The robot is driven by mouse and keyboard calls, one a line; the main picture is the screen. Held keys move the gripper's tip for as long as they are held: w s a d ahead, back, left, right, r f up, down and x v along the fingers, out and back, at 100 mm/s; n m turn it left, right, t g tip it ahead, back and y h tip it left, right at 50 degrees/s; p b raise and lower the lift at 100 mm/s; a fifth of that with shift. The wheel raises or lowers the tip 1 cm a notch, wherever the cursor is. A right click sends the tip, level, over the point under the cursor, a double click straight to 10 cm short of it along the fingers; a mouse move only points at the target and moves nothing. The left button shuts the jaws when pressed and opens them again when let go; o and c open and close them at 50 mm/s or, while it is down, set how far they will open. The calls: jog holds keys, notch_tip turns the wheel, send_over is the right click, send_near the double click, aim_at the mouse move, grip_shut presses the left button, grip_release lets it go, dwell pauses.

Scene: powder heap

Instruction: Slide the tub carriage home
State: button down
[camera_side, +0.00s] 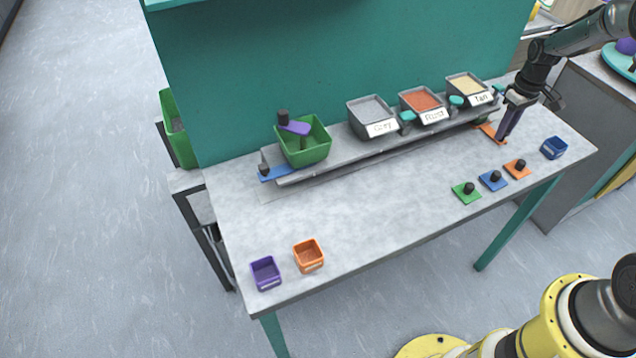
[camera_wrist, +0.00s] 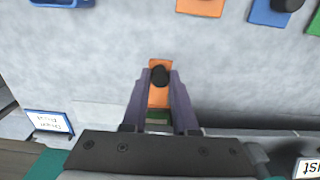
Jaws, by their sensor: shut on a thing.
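A grey rail (camera_side: 350,160) runs along the back of the table. A green tub (camera_side: 322,148) stands at its left end, with a purple arm and a black knob over it. Tubs labelled Grey (camera_side: 360,110), Rust (camera_side: 407,96) and Tan (camera_side: 453,84) sit to the right along the rail. My gripper (camera_side: 502,134) is low at the rail's right end, over an orange plate (camera_side: 488,130). In the wrist view my purple fingers (camera_wrist: 161,78) are shut on the black knob (camera_wrist: 159,75) of that orange plate (camera_wrist: 158,98). Which part is the carriage I cannot tell.
A blue plate with a knob (camera_side: 273,174) lies at the rail's left end. Green (camera_side: 466,197), blue (camera_side: 492,184) and orange (camera_side: 517,173) knobbed plates lie front right near a blue bin (camera_side: 554,148). Purple (camera_side: 265,280) and orange (camera_side: 308,264) bins stand front left. The table's middle is clear.

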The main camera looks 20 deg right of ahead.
jog(key=shift+d+r, duration=0.1)
jog(key=shift+d, duration=5.65)
jog(key=c, duration=0.8)
grip_release()
notch_tip(320, 180, up, 7)
jog(key=shift+r, duration=0.2)
jog(key=shift+a, duration=0.2)
